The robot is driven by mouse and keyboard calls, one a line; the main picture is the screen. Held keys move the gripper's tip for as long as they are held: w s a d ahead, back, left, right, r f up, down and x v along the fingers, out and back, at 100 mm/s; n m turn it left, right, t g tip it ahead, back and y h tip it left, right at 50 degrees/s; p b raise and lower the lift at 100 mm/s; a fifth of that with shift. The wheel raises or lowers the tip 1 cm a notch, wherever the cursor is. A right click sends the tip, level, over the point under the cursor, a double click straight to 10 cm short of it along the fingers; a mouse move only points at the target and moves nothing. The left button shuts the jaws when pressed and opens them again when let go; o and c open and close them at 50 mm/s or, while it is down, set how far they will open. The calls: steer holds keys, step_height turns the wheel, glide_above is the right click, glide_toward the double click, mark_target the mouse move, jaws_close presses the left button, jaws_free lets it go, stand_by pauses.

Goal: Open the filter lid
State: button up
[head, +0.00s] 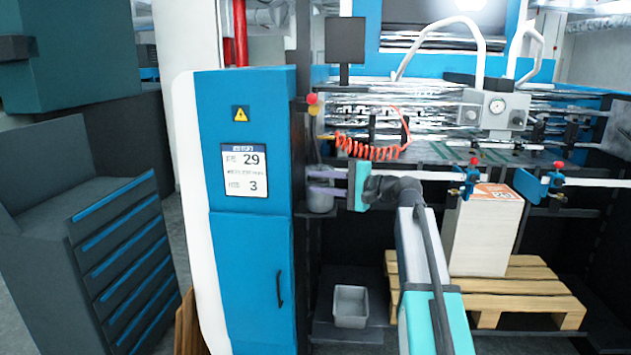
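My gripper (312,181) reaches left from the end of my arm, beside the blue cabinet. Its two thin pale-purple fingers are apart, one above the other, with a gap between them. A small grey canister (320,203), which looks like the filter, sits just below and behind the fingers, against the cabinet's right side. Its upper part is partly covered by the fingers, so I cannot make out the lid's edge or whether it is closed. I cannot tell whether the fingers touch it.
The blue cabinet (250,270) stands just left of the gripper. A coiled orange hose (370,149) hangs above it. A grey bin (350,306) sits below. A pallet (530,290) carrying a white stack (482,235) is at right. A drawer unit (125,265) stands at left.

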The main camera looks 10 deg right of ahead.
stand_by(0.3)
jaws_close()
steer(key=shift+a, duration=0.1)
steer(key=shift+f, duration=0.2)
stand_by(0.9)
steer(key=shift+a, duration=0.15)
steer(key=shift+r, duration=0.1)
